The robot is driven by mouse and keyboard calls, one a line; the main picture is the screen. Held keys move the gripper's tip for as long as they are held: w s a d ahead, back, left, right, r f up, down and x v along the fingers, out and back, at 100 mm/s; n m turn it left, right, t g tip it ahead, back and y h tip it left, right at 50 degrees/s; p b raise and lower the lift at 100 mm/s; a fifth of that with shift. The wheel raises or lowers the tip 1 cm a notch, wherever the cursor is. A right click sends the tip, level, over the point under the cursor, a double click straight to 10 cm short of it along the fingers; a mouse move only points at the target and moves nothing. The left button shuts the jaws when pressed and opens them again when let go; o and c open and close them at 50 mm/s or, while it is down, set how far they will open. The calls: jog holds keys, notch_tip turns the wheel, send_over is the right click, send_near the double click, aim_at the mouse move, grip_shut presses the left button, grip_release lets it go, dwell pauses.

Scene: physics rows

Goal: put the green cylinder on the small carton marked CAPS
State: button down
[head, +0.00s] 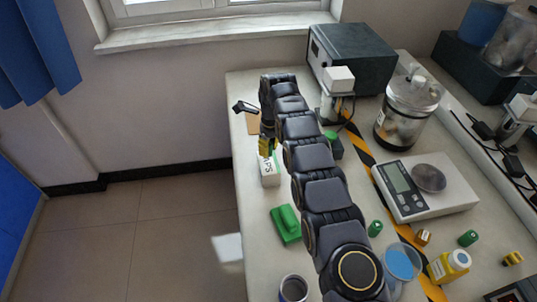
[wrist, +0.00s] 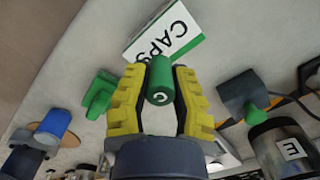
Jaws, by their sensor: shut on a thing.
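My gripper (wrist: 160,92) is shut on a green cylinder (wrist: 160,78) with a white letter on its end, held between the yellow fingers. The small white carton marked CAPS (wrist: 165,36), with a green edge, lies just beyond the cylinder in the wrist view; the cylinder's far end overlaps its near edge there. In the head view the carton (head: 269,171) is near the left table edge, and my gripper (head: 266,147) is at its far end. The held cylinder is not clearly visible in the head view. I cannot tell whether it touches the carton.
A green block (head: 286,226) lies nearer on the table. A dark item with a green top (head: 333,147) stands right of my arm. Two other green cylinders (head: 375,228) (head: 468,238) lie near the scale (head: 443,197). A glass jar (head: 405,110) stands at the back right.

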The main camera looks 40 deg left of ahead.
aim_at(268, 162)
jog(key=shift+w+a+f, duration=0.15)
jog(key=shift+f, duration=1.6)
jog(key=shift+f, duration=0.1)
jog(key=c, duration=1)
grip_release()
jog(key=r, duration=1.1)
jog(key=shift+d+r, duration=0.2)
jog(key=shift+r, duration=0.4)
